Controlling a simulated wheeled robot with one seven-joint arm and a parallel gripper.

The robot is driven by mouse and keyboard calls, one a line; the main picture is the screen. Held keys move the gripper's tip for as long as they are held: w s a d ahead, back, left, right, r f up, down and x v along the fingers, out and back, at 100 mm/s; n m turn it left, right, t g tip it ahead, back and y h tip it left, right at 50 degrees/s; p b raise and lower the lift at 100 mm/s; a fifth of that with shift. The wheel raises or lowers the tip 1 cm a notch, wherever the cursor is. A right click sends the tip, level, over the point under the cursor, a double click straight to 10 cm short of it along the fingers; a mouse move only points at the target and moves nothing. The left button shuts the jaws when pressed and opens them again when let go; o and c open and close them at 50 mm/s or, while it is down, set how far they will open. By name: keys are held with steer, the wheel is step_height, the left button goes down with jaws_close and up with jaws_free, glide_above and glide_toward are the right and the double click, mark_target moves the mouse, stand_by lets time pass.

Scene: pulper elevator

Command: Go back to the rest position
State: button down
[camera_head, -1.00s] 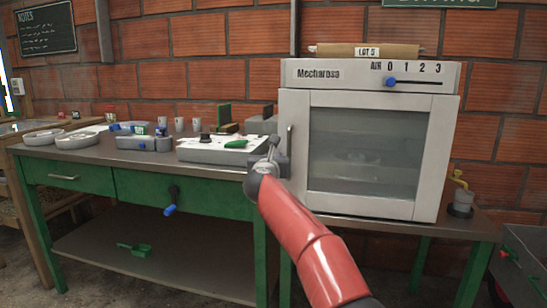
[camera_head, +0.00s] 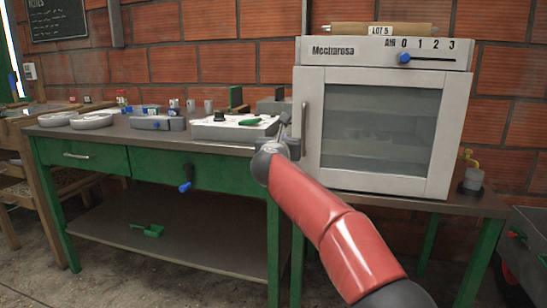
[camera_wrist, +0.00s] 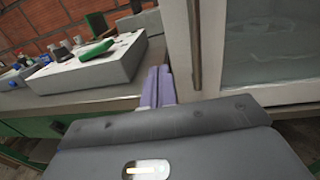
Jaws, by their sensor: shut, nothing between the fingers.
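My red arm reaches up from the bottom right in the head view. My gripper (camera_head: 284,124) is at its end, in front of the gap between the green bench and the white Mecharosa cabinet (camera_head: 313,183). In the wrist view the two purple-grey fingers of my gripper (camera_wrist: 157,73) lie side by side, shut and empty. They point along the left side of the cabinet, near its vertical door handle (camera_wrist: 193,45). The cabinet door looks closed, and its blue slider knob (camera_head: 404,58) is near 0. Whether the fingers touch anything is unclear.
The green bench (camera_head: 225,167) carries a white box (camera_head: 215,131) with a green item on top, a grey scale-like unit (camera_head: 156,123), pale bowls (camera_head: 88,121) and cups. A green scoop (camera_head: 149,230) lies on its lower shelf. A dark cart (camera_head: 524,250) stands at lower right.

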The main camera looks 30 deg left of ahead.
steer(key=b+v, duration=0.2)
steer(key=v, duration=0.5)
steer(key=shift+s+a, duration=0.25)
steer(key=shift+a, duration=0.15)
steer(key=s+d+r+n+y, duration=0.2)
steer(key=d+r+n+y, duration=0.1)
steer(key=d+r+n, duration=0.6)
steer(key=s+d+f+n+g+p, duration=0.1)
steer(key=s+d+f+n+g, duration=0.15)
steer(key=d+n, duration=0.45)
steer(key=s+d+f+n+g+p, duration=0.1)
steer(key=s+d+f+n, duration=0.1)
steer(key=d+f+n, duration=0.35)
steer(key=s+d+f+n+g+h, duration=0.2)
steer(key=s+d+f, duration=0.5)
steer(key=d, duration=0.4)
steer(key=s+d+f+n+g+h+p, duration=0.1)
steer(key=s+d+f+n+g+h, duration=0.2)
steer(key=s+d+f, duration=0.4)
steer(key=s+d+f+n+g+h, duration=0.2)
steer(key=s+d+f+n+h, duration=0.2)
steer(key=d, duration=1.1)
steer(key=s+f+n, duration=0.1)
steer(key=s+f, duration=0.2)
steer(key=s, duration=0.2)
steer(key=shift+f+h, duration=0.35)
steer(key=shift+h, duration=0.05)
steer(key=shift+g, duration=0.25)
